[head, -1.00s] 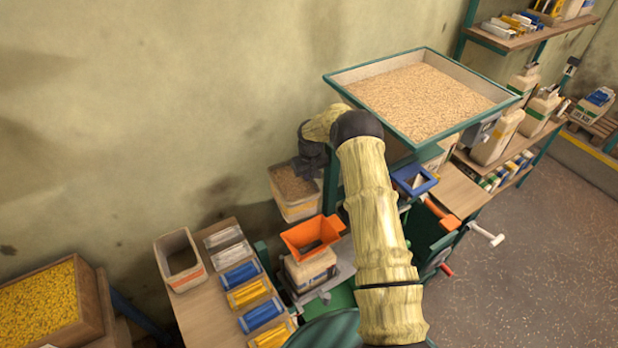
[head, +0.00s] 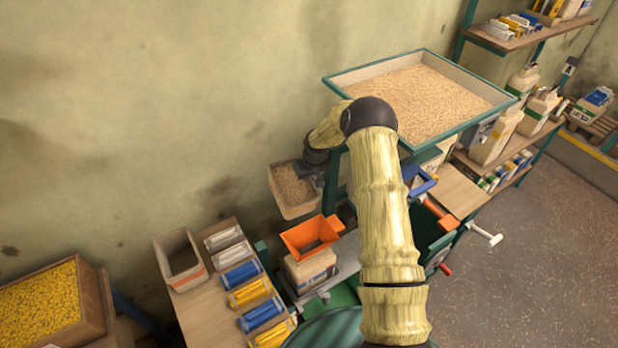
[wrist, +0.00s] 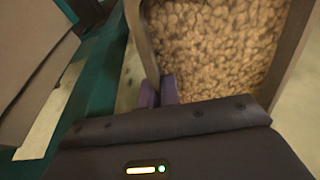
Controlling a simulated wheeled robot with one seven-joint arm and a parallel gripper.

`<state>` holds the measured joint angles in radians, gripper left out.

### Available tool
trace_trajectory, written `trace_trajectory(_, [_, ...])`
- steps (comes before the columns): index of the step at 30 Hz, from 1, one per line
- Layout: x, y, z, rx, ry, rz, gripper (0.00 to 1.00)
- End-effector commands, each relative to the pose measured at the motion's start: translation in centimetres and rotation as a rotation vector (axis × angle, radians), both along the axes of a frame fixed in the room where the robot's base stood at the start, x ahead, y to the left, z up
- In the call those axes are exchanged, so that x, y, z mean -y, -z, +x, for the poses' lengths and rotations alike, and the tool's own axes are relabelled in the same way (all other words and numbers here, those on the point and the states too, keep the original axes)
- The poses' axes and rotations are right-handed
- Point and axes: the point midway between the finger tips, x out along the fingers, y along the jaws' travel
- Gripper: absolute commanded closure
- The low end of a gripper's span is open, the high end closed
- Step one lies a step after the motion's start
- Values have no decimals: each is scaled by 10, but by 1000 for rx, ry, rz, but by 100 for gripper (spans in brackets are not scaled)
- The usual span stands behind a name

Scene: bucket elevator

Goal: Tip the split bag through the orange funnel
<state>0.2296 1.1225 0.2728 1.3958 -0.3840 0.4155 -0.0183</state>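The split bag (head: 296,212) is an open-topped, pale box-like bag of light brown grain against the wall, left of the big hopper. In the wrist view its wall (wrist: 141,40) and grain fill the upper right. My gripper (wrist: 158,92) has its two purple fingertips close together at the bag's near corner, with the rim apparently between them. In the head view the fingers are hidden behind my dark wrist. The orange funnel (head: 311,236) sits over a pale container (head: 312,271), in front of and slightly right of the bag, apart from it.
The green-rimmed hopper (head: 336,83) of grain stands close right of my wrist. A blue funnel (head: 421,183) is below it. A yellow-filled crate (head: 92,310) is far left.

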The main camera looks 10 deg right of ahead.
Motion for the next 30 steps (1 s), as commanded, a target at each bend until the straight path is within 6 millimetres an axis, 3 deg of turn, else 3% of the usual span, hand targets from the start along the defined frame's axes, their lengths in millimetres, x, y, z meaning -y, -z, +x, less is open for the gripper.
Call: trace_trajectory(30, [1,16,-3,106,1,22,100])
